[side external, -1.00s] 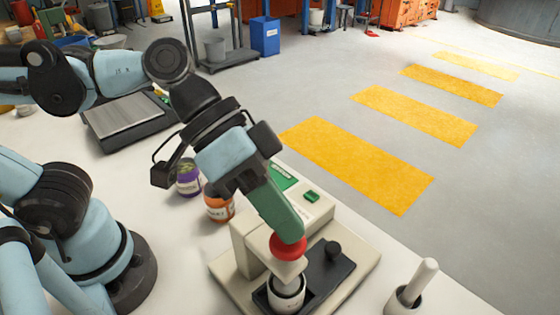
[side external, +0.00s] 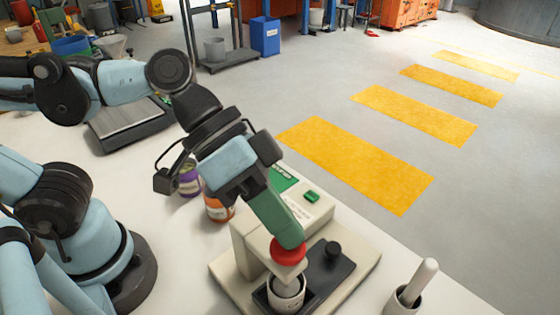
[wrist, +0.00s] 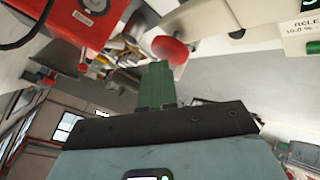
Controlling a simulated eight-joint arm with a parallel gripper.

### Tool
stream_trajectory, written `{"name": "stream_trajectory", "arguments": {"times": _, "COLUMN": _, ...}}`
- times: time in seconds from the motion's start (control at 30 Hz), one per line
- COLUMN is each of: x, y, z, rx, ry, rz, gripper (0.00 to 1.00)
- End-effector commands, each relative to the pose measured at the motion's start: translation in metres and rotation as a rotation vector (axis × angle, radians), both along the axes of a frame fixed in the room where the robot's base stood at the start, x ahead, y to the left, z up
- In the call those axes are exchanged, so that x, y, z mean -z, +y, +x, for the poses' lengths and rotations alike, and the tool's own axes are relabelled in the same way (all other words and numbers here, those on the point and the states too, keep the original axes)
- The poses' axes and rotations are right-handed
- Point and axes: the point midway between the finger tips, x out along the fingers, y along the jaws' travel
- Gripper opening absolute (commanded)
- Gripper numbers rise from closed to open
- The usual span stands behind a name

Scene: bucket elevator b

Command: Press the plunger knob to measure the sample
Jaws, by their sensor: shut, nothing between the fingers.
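The red plunger knob (side external: 288,256) sits on top of the beige measuring device (side external: 250,250) in the side view. My gripper (side external: 289,238) is shut and empty, with its green fingers pointing down at the knob; their tips appear to touch its top. Below the knob, a white cup (side external: 287,300) stands on the device's black base, with the grey plunger end inside its mouth. In the wrist view, the knob (wrist: 170,49) is just beyond my green fingertips (wrist: 160,72). The device's display panel (wrist: 297,24) is partly visible at the right.
An orange-labelled jar (side external: 218,208) and a purple jar (side external: 189,182) stand behind the device. A white mortar with a pestle (side external: 412,290) is at the right. A scale (side external: 125,120) lies farther back. Bare white table surrounds my arm's base.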

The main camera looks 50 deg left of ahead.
Motion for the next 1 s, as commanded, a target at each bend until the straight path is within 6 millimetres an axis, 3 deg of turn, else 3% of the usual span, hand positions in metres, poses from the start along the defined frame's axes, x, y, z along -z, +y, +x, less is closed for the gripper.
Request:
{"name": "stream_trajectory", "arguments": {"times": 0.47, "x": 0.0, "y": 0.0, "z": 0.0, "rx": 0.001, "ry": 0.0, "rz": 0.002, "gripper": 0.0}}
{"name": "stream_trajectory", "arguments": {"times": 1.0, "x": -0.029, "y": 0.0, "z": 0.0, "rx": 0.0, "ry": 0.0, "rz": 0.001, "gripper": 0.0}}
